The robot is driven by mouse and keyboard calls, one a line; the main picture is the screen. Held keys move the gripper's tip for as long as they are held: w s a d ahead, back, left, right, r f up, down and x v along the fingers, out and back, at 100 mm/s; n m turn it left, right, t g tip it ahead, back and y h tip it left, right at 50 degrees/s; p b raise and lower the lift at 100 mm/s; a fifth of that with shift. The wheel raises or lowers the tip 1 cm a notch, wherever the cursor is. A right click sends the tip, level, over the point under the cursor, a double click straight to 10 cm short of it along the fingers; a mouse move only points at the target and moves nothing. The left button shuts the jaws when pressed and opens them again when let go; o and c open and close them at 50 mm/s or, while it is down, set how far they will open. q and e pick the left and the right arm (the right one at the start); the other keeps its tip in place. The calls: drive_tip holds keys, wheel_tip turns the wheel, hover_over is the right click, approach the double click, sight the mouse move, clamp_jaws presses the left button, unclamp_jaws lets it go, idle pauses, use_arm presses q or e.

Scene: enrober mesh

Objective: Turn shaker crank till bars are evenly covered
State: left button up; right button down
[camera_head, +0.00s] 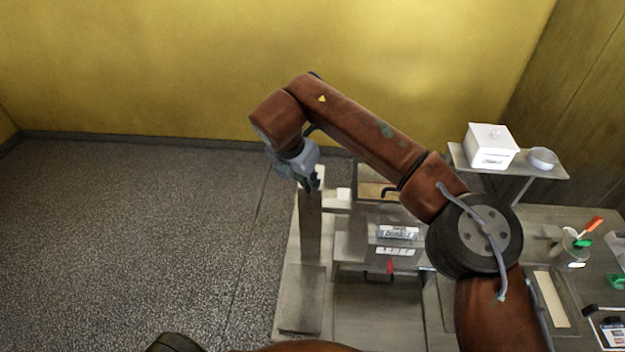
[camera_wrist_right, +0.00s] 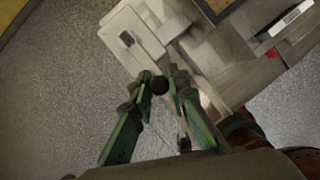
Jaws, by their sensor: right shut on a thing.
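My right gripper (camera_head: 313,183) is at the left end of the grey machine (camera_head: 345,245), beside the top of its upright post (camera_head: 311,225). In the wrist view my right gripper (camera_wrist_right: 160,86) has its green fingers shut on a dark round knob (camera_wrist_right: 160,85), apparently the crank's handle. The crank's arm is mostly hidden by the fingers and the wrist. A row of small pale pieces (camera_head: 395,251), possibly the bars, shows on the machine below a white label (camera_head: 397,232). How evenly they are covered is too small to tell. My left gripper is not in view.
A white lidded box (camera_head: 491,146) and a grey bowl (camera_head: 542,158) stand on a raised shelf at the right. A cup of utensils (camera_head: 570,250) stands on the counter. A red part (camera_head: 390,267) shows at the machine's front. The floor left of the machine is clear.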

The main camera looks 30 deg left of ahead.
drive_tip(key=shift+w+r, duration=0.1)
drive_tip(key=shift+r, duration=0.05)
idle(0.3)
drive_tip(key=c, duration=1.8)
unclamp_jaws()
drive_tip(key=shift+c, duration=0.2)
drive_tip(key=v, duration=1.2)
drive_tip(key=shift+a, duration=0.1)
